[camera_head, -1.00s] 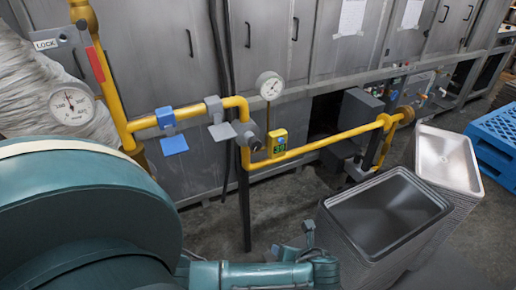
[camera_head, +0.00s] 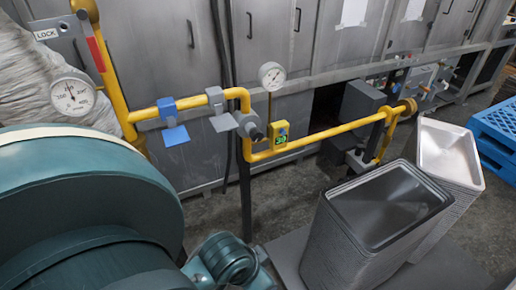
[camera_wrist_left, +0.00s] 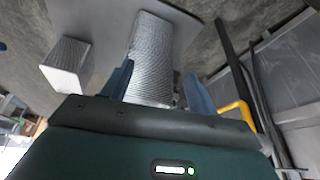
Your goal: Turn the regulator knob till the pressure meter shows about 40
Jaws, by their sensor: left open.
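A second white dial (camera_head: 72,96) is at the far left. My left gripper (camera_wrist_left: 157,85) is open in the left wrist view, with nothing held between its fingers and a stack of trays beyond them. It is apart from the knob. In the head view its fingers are hidden. My right gripper is not in view.
A yellow box with a green display (camera_head: 280,136) is on the pipe right of the knob. Blue (camera_head: 175,135) and grey (camera_head: 223,122) valve handles are left of it. Stacked metal trays (camera_head: 388,205) stand front right, before a blue pallet (camera_head: 494,135).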

